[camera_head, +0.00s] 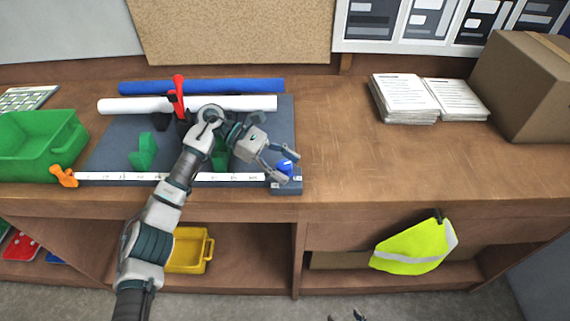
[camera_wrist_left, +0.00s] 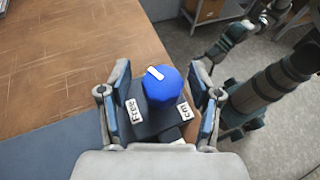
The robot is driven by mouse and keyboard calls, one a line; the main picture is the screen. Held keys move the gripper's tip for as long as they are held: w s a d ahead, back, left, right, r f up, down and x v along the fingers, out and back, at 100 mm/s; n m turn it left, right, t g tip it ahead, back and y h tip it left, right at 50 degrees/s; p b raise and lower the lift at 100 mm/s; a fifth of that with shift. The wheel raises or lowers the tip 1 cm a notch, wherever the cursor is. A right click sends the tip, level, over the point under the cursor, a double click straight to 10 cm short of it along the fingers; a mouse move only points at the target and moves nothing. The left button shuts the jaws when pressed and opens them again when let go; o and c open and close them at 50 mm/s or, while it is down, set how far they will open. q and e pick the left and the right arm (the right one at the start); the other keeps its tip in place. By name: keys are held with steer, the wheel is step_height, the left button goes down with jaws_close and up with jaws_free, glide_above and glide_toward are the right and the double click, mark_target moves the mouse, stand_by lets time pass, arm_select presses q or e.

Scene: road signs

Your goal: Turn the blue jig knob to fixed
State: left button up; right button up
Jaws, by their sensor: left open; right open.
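The blue knob (camera_head: 285,167) sits on a dark block at the right front corner of the grey jig board (camera_head: 120,130). In the left wrist view, the knob (camera_wrist_left: 162,88) has a white pointer mark near its far edge. A label reading "Free" (camera_wrist_left: 134,110) is on the left of its block and another label (camera_wrist_left: 184,111), hard to read, is on the right. My left gripper (camera_head: 290,166) is open, with a finger on each side of the knob and gaps between. My right gripper (camera_head: 345,316) is open at the bottom edge, away from the bench.
A green bin (camera_head: 40,146) stands left. Papers (camera_head: 405,100) and a carton (camera_head: 525,85) stand right; the bench middle-right is clear.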

mark_target(285, 163)
arm_select(q)
step_height(285, 163, up, 10)
steer(key=shift+f, duration=0.1)
stand_by(0.4)
